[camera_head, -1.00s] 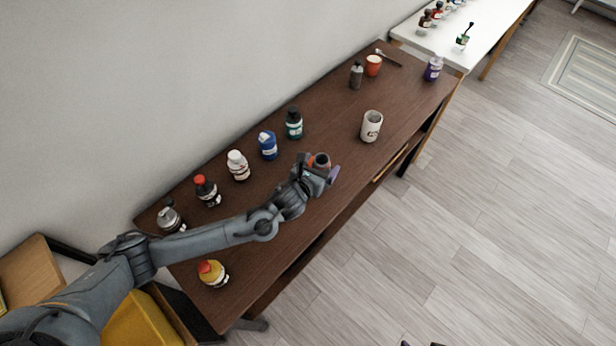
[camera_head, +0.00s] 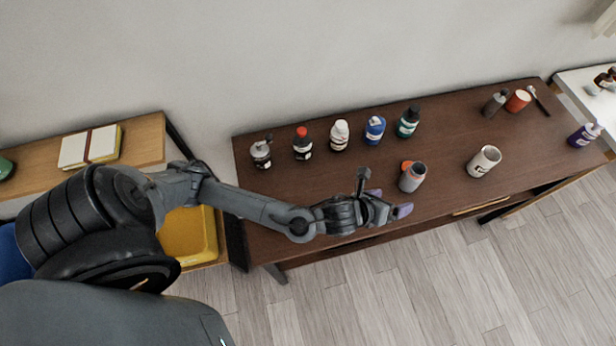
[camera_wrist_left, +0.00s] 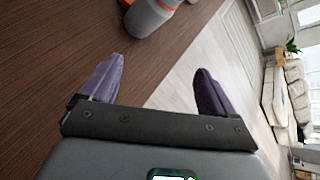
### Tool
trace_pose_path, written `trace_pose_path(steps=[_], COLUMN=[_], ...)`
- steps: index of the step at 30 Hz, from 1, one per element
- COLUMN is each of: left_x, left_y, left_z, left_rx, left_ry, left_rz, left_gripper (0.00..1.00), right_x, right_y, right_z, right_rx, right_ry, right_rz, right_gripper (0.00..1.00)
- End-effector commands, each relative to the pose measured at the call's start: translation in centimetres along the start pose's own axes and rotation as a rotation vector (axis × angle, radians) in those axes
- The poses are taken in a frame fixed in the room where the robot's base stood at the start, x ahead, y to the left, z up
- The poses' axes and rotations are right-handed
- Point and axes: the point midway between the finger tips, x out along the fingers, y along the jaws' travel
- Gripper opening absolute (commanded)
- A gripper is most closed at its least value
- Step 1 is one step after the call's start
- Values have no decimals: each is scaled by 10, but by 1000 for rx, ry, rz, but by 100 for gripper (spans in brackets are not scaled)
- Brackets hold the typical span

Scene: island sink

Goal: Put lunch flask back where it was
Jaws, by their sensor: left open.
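A grey flask with an orange band (camera_head: 412,178), which I take as the lunch flask, stands on the dark wooden table right of my left gripper (camera_head: 392,205). The flask also shows at the top of the left wrist view (camera_wrist_left: 150,17), partly cut off by the frame. My left gripper's two purple fingers (camera_wrist_left: 158,82) are spread apart, with nothing between them. They are near the table's front edge, apart from the flask. My right gripper is not in view.
A row of bottles stands along the back, including a white one (camera_head: 339,136) and a blue one (camera_head: 375,130). A white cup (camera_head: 484,161) stands right of the flask. A red cup (camera_head: 518,101) and a purple bottle (camera_head: 585,135) are farther right.

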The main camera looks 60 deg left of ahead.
Motion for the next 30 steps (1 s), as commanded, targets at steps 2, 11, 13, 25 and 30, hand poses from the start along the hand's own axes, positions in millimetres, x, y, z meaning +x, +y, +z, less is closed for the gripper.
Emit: trace_pose_path(steps=[2,11,13,25,30], left_x=[-17,-88,-105,-176,-182], left_y=[-3,30,44,108,114], left_z=[-20,-60,-66,-83,-84], left_rx=[-280,-1379,-1599,-2281,-2329], left_ry=[72,159,123,-211,-252], left_rz=[37,380,480,844,869], left_gripper=[90,90,90,90,90], right_x=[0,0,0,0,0], right_y=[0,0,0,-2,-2], right_z=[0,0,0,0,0], right_rx=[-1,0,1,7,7], right_ry=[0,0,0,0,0], right_rz=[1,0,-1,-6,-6], right_gripper=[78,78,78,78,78])
